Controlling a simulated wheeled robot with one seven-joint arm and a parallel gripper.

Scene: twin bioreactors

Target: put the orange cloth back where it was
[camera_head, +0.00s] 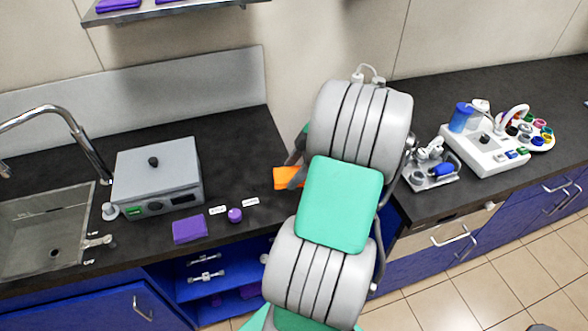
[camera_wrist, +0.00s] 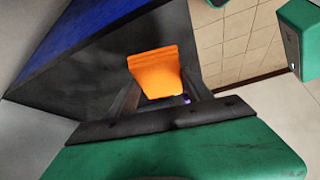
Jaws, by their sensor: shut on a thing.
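The orange cloth (camera_head: 287,178) shows just left of my arm in the head view, over the dark counter. In the wrist view the orange cloth (camera_wrist: 156,72) is a folded block between the two dark fingers of my gripper (camera_wrist: 160,98). My gripper is shut on it. In the head view my gripper (camera_head: 297,172) is mostly hidden behind my arm. I cannot tell whether the cloth touches the counter.
A purple cloth (camera_head: 189,229), a small purple round item (camera_head: 235,215) and two white labels lie at the front edge of the dark counter (camera_head: 228,150). A grey box (camera_head: 157,176) and sink stand left. A white bioreactor device (camera_head: 485,150) stands right.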

